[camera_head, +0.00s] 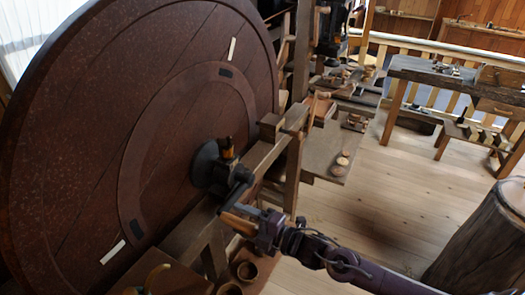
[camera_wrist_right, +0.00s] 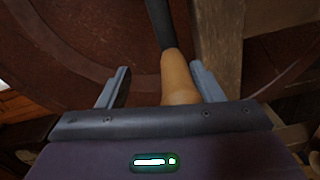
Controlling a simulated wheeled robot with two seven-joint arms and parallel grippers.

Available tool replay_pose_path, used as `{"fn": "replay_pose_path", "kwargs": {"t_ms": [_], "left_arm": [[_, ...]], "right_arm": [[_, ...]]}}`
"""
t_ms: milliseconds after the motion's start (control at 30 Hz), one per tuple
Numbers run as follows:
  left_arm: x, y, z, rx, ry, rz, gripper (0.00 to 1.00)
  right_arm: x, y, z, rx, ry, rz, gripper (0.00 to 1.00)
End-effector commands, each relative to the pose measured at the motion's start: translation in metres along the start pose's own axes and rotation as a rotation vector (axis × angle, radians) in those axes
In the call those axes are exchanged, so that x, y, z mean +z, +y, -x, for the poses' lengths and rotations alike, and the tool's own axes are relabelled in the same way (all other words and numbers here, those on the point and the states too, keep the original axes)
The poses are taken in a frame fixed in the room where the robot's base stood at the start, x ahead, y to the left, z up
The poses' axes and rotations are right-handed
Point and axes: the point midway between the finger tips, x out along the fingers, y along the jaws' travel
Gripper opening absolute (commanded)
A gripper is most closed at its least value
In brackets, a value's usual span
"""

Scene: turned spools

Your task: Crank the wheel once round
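The big dark red-brown wheel (camera_head: 185,110) stands upright on the left, with a dark hub (camera_head: 208,165) at its middle. A dark crank arm (camera_head: 236,190) leads from the hub to a light wooden handle (camera_head: 238,224). My right gripper (camera_head: 248,215) is at this handle, its arm coming from the lower right. In the right wrist view the handle (camera_wrist_right: 178,80) lies between the two open fingers (camera_wrist_right: 160,75). A clear gap shows on its left; the right finger is close, and I cannot tell whether it touches. My left gripper is not in view.
A timber frame (camera_head: 270,152) stands beside the wheel, close to the crank. Wooden bowls (camera_head: 247,271) sit below my right gripper. A tree-stump block (camera_head: 485,245) is at right, a workbench (camera_head: 460,80) at the back right. The plank floor (camera_head: 385,170) between is open.

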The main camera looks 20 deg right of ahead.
Motion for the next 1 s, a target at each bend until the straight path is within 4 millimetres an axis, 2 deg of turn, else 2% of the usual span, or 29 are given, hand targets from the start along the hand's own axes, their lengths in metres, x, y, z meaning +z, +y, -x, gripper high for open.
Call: {"fn": "replay_pose_path", "kwargs": {"t_ms": [33, 533, 633, 1000], "left_arm": [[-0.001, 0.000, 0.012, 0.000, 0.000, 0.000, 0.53], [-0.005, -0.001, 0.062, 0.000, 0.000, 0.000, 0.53], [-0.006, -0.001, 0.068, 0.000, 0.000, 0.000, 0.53], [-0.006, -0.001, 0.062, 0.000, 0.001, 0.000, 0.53]], "right_arm": [[-0.001, 0.029, -0.004, 0.040, 0.003, -0.016, 0.40], [0.009, 0.076, -0.003, 0.039, 0.009, -0.329, 0.40], [0.012, 0.083, -0.003, 0.039, 0.010, -0.395, 0.40], [0.032, 0.106, -0.001, 0.027, 0.010, -0.644, 0.40]]}}
